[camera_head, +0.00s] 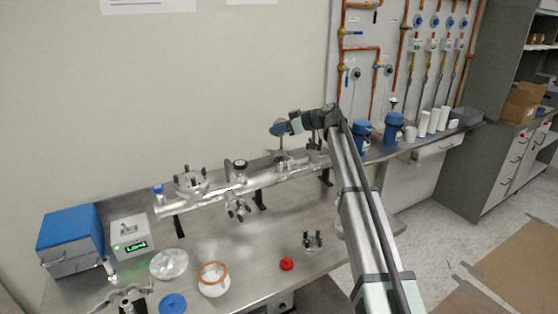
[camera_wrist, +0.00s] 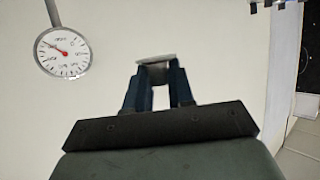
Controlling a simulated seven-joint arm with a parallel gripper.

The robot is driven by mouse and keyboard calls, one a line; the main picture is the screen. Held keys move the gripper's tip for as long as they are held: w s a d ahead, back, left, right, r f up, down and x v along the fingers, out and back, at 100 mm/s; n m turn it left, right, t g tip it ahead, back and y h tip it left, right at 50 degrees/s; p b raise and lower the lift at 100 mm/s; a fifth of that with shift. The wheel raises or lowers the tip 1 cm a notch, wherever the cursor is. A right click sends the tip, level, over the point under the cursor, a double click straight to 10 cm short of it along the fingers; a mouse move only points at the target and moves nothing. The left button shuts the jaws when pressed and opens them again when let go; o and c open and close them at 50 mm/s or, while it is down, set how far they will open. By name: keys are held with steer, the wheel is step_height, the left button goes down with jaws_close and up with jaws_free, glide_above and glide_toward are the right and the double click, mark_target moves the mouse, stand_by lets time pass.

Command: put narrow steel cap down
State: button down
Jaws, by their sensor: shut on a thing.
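My gripper (camera_head: 276,130) is at the far side of the bench, above the right half of the horizontal steel pipe. Its blue fingers show in the wrist view (camera_wrist: 159,82), shut on the narrow steel cap (camera_wrist: 154,57). Only the cap's pale metal rim and part of its side show between the fingertips; the rest is hidden. In the head view the cap is too small to make out clearly. It is held in the air, with the pale wall behind it in the wrist view.
The steel pipe (camera_head: 225,196) with upright fittings crosses the bench. A dial gauge (camera_wrist: 62,52) is left of my gripper in the wrist view. On the bench lie a red cap (camera_head: 286,264), a blue disc (camera_head: 173,303) and a clear disc (camera_head: 169,264). Bare bench (camera_head: 262,235) lies before the pipe.

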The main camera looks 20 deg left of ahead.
stand_by(0.4)
steer(key=shift+f, duration=4.85)
steer(key=c, duration=1)
jaws_free()
steer(key=shift+o, duration=0.2)
steer(key=shift+f, duration=0.2)
steer(key=v, duration=1.4)
steer(key=shift+w+r, duration=0.1)
steer(key=shift+w, duration=0.15)
